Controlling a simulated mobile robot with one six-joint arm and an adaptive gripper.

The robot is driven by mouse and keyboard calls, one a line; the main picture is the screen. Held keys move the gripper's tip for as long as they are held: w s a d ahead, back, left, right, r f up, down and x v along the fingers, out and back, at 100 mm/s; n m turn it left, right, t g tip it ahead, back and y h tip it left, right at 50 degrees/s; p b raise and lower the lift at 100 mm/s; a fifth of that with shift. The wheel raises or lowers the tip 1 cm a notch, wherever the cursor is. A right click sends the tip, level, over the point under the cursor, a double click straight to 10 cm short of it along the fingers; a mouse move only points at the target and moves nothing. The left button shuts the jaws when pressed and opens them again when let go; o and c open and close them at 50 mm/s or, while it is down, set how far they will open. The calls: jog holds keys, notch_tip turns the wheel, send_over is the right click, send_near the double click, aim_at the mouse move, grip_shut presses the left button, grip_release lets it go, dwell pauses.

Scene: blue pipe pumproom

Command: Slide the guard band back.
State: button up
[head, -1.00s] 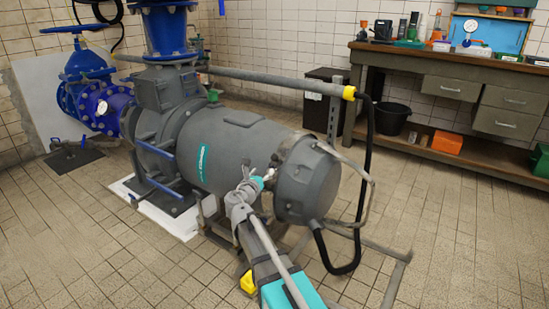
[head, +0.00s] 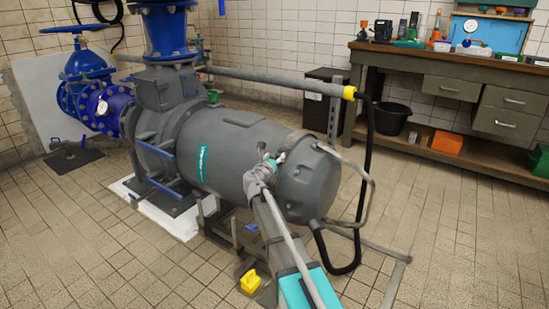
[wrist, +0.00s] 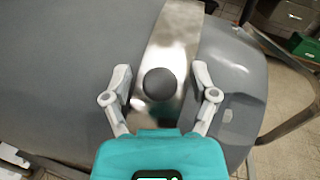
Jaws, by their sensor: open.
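The guard band (wrist: 181,32) is a shiny metal strip curving around the grey motor (head: 240,150) near its end cap. A dark round knob (wrist: 160,83) stands on the band, in the middle of the wrist view. My gripper (wrist: 161,74) is open, with one pale finger on each side of the knob and visible gaps to it. Whether the fingertips touch the motor cannot be told. In the head view my gripper (head: 273,160) is at the near side of the motor, close to its end cap, and hides part of the band and the knob.
A bent grey pipe frame and a black hose (head: 367,180) stand just right of the motor end. A yellow block (head: 250,281) is on the floor below my arm. A workbench (head: 440,75) is at the back right. Open tiled floor lies at left and right.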

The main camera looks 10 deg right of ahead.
grip_shut()
jog(key=shift+s+d, duration=1.6)
jog(key=shift+c, duration=0.9)
grip_release()
jog(key=shift+o, duration=0.9)
jog(key=shift+a, duration=0.1)
